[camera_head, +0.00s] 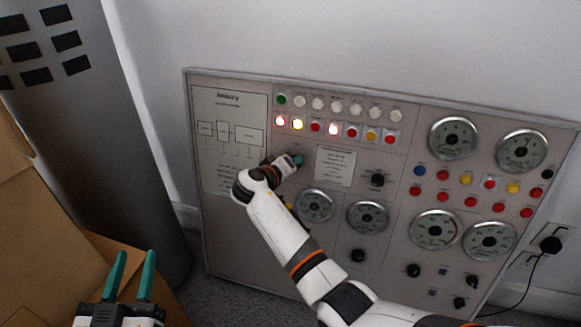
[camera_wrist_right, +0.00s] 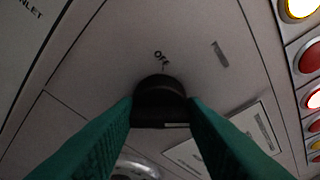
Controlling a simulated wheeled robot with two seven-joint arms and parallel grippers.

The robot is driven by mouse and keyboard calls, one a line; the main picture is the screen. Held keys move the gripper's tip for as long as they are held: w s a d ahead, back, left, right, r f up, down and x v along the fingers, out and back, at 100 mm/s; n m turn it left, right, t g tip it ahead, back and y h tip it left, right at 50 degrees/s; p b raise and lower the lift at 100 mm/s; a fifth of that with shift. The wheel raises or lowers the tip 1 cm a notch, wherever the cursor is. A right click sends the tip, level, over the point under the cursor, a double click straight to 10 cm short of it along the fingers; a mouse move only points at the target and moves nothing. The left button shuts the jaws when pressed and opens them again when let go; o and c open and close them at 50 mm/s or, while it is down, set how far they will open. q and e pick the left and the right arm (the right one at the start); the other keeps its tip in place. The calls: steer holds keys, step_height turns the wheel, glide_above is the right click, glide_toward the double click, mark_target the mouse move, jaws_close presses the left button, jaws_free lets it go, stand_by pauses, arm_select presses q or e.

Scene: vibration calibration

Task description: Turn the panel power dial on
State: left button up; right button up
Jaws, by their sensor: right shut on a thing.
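The panel (camera_head: 235,235) leans upright against the wall. The power dial is a black round knob (camera_wrist_right: 160,95) on the panel face; the head view has it hidden behind my right gripper. My right gripper (camera_head: 298,160) reaches the panel's upper left part, and its green fingers (camera_wrist_right: 162,112) are shut on the two sides of the black dial in the right wrist view. My left gripper (camera_head: 136,257) is open and empty at the lower left, away from the panel.
Indicator lamps (camera_head: 335,130) sit above the dial, some lit red and yellow. Round gauges (camera_head: 453,138) and other black knobs (camera_head: 377,180) spread to the right. Cardboard boxes (camera_head: 30,210) and a grey cylinder (camera_head: 110,140) stand at left. A plug with cable (camera_head: 550,245) is at right.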

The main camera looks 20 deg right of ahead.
arm_select(q)
steer(key=shift+r, duration=0.1)
arm_select(e)
steer(key=shift+f+m, duration=0.1)
steer(key=shift+m, duration=0.3)
steer(key=o, duration=1)
steer(key=p, duration=0.2)
glide_toward(298, 144)
steer(key=x, duration=0.5)
steer(key=shift+d, duration=0.15)
step_height(298, 144, up, 4)
steer(key=shift+s+f+p, duration=0.1)
steer(key=shift+s+p, duration=0.1)
steer(key=shift+p, duration=0.4)
arm_select(q)
steer(key=s+a+f+g+y, duration=0.1)
steer(key=s+f+g, duration=0.1)
steer(key=f+g, duration=0.2)
steer(key=s+a+f+g+y, duration=0.1)
steer(key=s+f+g, duration=0.1)
steer(key=f+g, duration=0.2)
step_height(298, 144, down, 3)
steer(key=shift+a+f+y, duration=0.1)
steer(key=shift+a+y, duration=0.2)
steer(key=shift+a, duration=0.1)
